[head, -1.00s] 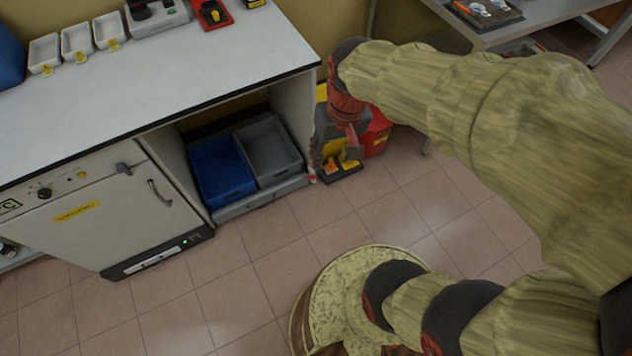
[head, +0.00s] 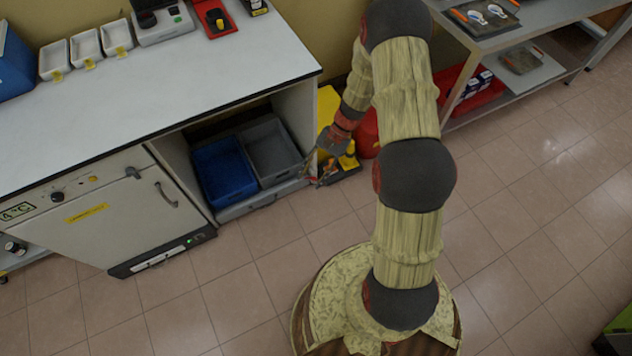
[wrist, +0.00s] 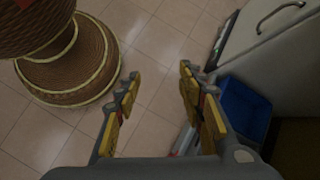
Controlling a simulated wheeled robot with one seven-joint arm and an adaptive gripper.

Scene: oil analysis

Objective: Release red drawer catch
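The low grey drawer (head: 262,202) sits at the bottom of the open bay under the white bench. A blue bin (head: 224,172) and a grey bin (head: 272,152) stand side by side on it. My gripper (head: 315,173) is at the drawer's right front corner, low near the floor. In the wrist view my gripper (wrist: 160,74) has its two yellow-padded fingers apart, with only floor tiles between the tips. The drawer's edge (wrist: 186,138) shows beside the right finger there. I cannot make out the red catch; my fingers seem to cover that corner in the head view.
A white cabinet (head: 128,222) with a handle stands left of the bay. Yellow and red containers (head: 367,132) stand right of the bench, close to my gripper. A steel shelf table (head: 520,75) is at the upper right. The tiled floor in front is clear.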

